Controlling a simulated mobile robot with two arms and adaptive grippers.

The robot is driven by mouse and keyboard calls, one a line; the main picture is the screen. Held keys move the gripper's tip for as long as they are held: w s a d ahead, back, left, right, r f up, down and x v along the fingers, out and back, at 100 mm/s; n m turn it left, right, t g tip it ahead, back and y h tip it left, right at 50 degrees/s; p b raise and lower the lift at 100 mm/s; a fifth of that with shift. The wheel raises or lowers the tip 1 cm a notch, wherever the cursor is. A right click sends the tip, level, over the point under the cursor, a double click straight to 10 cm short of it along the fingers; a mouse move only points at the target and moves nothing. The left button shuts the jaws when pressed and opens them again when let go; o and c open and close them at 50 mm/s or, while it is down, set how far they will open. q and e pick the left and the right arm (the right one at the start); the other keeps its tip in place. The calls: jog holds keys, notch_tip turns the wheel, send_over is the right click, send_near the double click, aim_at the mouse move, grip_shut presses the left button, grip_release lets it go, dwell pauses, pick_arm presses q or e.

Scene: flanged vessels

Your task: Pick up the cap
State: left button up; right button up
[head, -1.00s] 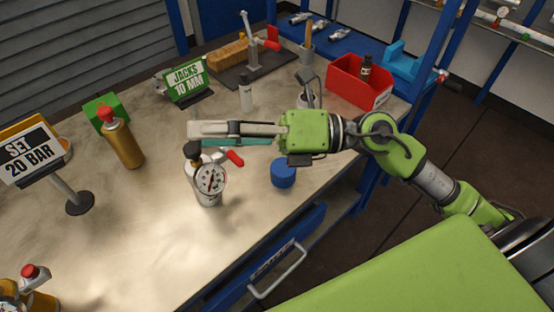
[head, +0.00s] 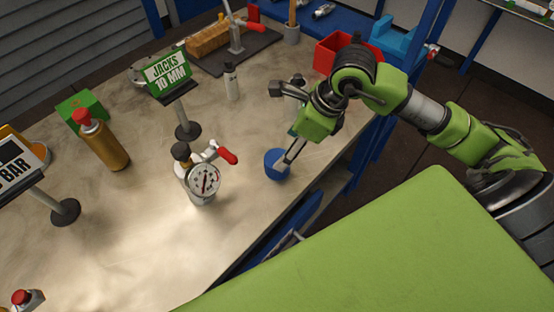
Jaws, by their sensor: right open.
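The cap (head: 274,166) is a small blue round piece standing on the bench near its front right edge, right of the gauge vessel. My right gripper (head: 287,164) reaches down to it from the upper right. It is open, and a grey finger overlaps the cap's right side. The other finger is largely hidden, and I cannot tell whether either finger touches the cap. My left gripper is not in view.
A vessel with a round gauge (head: 203,180) and red-handled valve stands left of the cap. A JACKS 10 MM sign (head: 167,72), white bottle (head: 231,82), gold canister (head: 103,142) and red bin (head: 333,52) stand farther off.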

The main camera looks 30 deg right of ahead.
aim_at(278, 158)
jog(key=shift+p+x, duration=0.7)
jog(key=shift+x, duration=2.85)
jog(key=shift+a+r, duration=0.1)
jog(key=shift+a, duration=0.1)
jog(key=c, duration=1.1)
